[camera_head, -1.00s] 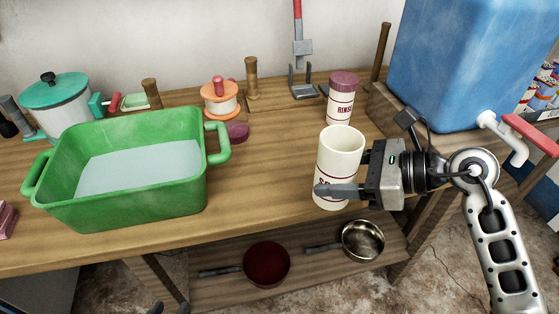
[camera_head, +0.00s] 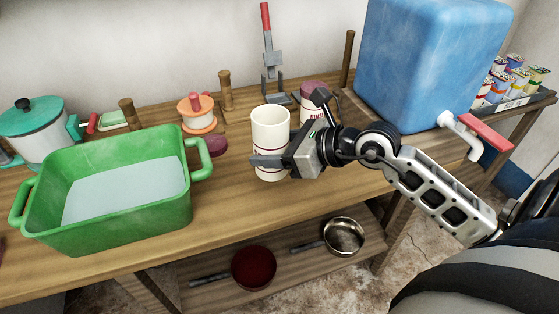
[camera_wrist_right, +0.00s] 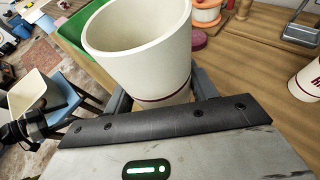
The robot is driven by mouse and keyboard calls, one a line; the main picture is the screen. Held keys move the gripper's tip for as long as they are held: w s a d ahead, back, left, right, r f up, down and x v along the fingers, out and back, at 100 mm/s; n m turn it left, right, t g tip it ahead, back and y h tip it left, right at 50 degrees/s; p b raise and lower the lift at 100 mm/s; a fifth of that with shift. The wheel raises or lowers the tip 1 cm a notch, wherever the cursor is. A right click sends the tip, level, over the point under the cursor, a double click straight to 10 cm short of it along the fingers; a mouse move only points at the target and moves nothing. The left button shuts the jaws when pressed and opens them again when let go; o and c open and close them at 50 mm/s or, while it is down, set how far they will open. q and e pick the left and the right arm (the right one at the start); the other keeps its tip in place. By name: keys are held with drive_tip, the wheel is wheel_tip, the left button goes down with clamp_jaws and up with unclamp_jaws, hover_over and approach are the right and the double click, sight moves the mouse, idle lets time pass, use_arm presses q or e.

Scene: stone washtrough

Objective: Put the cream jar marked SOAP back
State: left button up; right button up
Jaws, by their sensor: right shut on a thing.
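The open-topped cream jar (camera_head: 270,130) has dark red bands; its lettering is hidden by the gripper now. My right gripper (camera_head: 272,162) is shut on the jar's lower part from the right and holds it upright over the wooden counter. I cannot tell whether its base touches the wood. In the right wrist view the jar (camera_wrist_right: 140,50) stands between the fingers, and its inside looks empty where it shows. A second cream jar with a maroon lid (camera_head: 312,92) stands just behind and to the right, partly hidden by the gripper. My left gripper is not in view.
A green basin (camera_head: 190,205) of water stands left on the counter (camera_head: 225,200). Behind are an orange-and-cream pot (camera_head: 197,118), a maroon puck (camera_head: 215,146), wooden pegs and a metal stand (camera_head: 272,85). A blue tank (camera_head: 430,60) with a red-handled tap is at right. Pans lie on the lower shelf.

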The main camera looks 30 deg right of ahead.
drive_tip(key=w+d+f, duration=0.1)
drive_tip(key=f, duration=0.1)
drive_tip(key=w+d+f+b, duration=0.1)
drive_tip(key=w+d+f, duration=0.2)
drive_tip(key=w+f, duration=0.1)
drive_tip(key=shift+d+f, duration=0.3)
drive_tip(key=shift+d, duration=0.1)
drive_tip(key=shift+w+d+f, duration=0.1)
drive_tip(key=shift+d+f, duration=0.05)
drive_tip(key=shift+f, duration=1.55)
drive_tip(key=shift+b, duration=0.3)
drive_tip(key=shift+f, duration=0.2)
drive_tip(key=o, duration=1.1)
drive_tip(key=shift+r, duration=0.15)
drive_tip(key=shift+r, duration=0.1)
drive_tip(key=v, duration=1.2)
drive_tip(key=shift+b, duration=0.45)
